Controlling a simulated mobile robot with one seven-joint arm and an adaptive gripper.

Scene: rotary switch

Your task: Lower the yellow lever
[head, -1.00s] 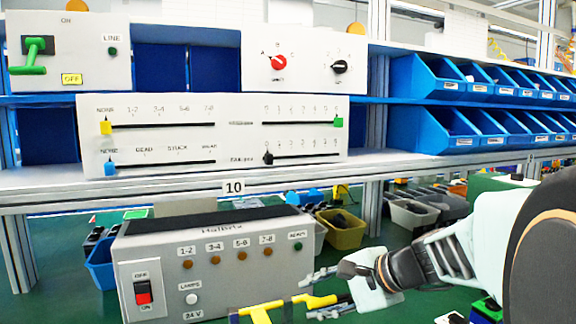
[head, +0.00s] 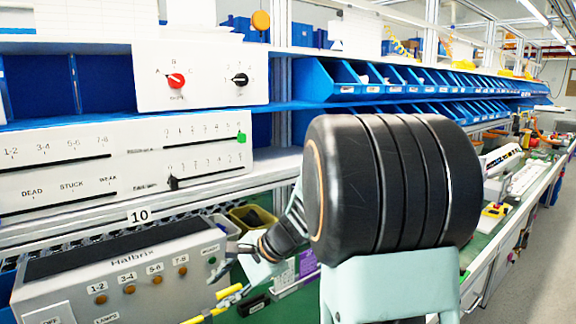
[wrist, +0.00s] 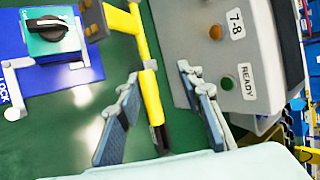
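The yellow lever (wrist: 150,90) is a yellow bar in the wrist view, running from the top edge down between my fingers, with a dark part near its lower end. My gripper (wrist: 159,73) is open, with one finger on each side of the bar. Gaps show between the bar and both fingers; I see no clear contact. In the head view, yellow bar parts (head: 229,291) show at the bottom, below my gripper (head: 238,250), partly cut off by the frame edge. My arm hides much of the area to the right.
A grey panel box (head: 130,265) with lamps stands just left of my gripper; its side is close to the right finger in the wrist view. A green switch box (wrist: 50,35) with a black knob sits on a blue plate. Slider panels (head: 100,155) and blue bins (head: 330,78) are behind.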

